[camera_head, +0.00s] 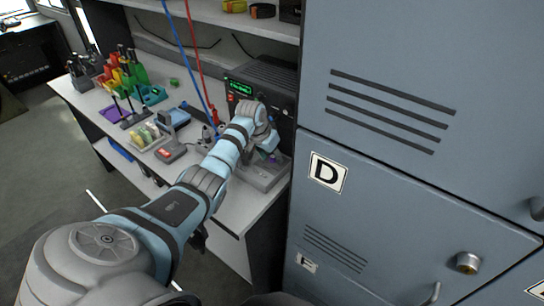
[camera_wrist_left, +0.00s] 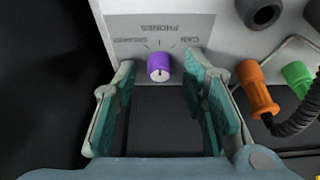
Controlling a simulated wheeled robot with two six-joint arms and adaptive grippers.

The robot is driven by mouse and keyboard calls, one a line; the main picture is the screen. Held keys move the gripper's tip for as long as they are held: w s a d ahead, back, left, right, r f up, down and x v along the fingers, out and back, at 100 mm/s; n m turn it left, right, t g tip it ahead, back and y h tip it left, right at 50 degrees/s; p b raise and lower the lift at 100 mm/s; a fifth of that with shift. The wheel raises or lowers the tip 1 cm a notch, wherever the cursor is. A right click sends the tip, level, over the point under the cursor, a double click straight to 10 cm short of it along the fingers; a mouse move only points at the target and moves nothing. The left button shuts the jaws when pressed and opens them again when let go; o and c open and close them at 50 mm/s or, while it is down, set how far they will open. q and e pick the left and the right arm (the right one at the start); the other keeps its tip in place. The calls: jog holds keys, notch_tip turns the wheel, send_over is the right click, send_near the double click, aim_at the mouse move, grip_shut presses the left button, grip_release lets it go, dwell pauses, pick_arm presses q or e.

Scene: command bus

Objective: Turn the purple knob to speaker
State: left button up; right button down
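The purple knob (camera_wrist_left: 158,67) sits on a light grey panel (camera_wrist_left: 125,25) in the left wrist view. Its pale face has a short dark mark that looks roughly upright in the picture. The lettering is upside down: SPEAKER at left, CAB at right, PHONES further up. My left gripper (camera_wrist_left: 160,82) is open, with one teal-padded finger on each side of the knob and a gap to both. In the head view my left arm reaches the small grey control box (camera_head: 260,177) on the bench, where a bit of purple shows beside the wrist. My right gripper does not show.
An orange plug (camera_wrist_left: 257,88) and a green plug (camera_wrist_left: 298,76) stand right of the fingers, with a dark coiled cable. A black radio (camera_head: 262,85) stands behind the arm. Grey lockers (camera_head: 400,190) close off the right side. Trays and tools crowd the bench's left.

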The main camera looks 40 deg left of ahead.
pick_arm(q)
grip_shut()
jog(key=shift+d+r+n+p, duration=0.1)
jog(key=shift+r+n+p, duration=0.3)
jog(key=shift+p, duration=0.65)
jog(key=n+y+p, duration=0.1)
jog(key=n+p, duration=0.2)
jog(key=shift+f+y, duration=0.1)
jog(key=shift+y, duration=0.2)
jog(key=n, duration=0.1)
jog(key=n+g+p, duration=0.1)
jog(key=shift+w+d+f+n+y+p, duration=0.1)
jog(key=shift+f+n+y+p, duration=0.05)
jog(key=shift+n+y+p, duration=0.2)
jog(key=shift+f+n+y, duration=0.1)
jog(key=shift+n+y, duration=0.45)
jog(key=shift+n, duration=0.7)
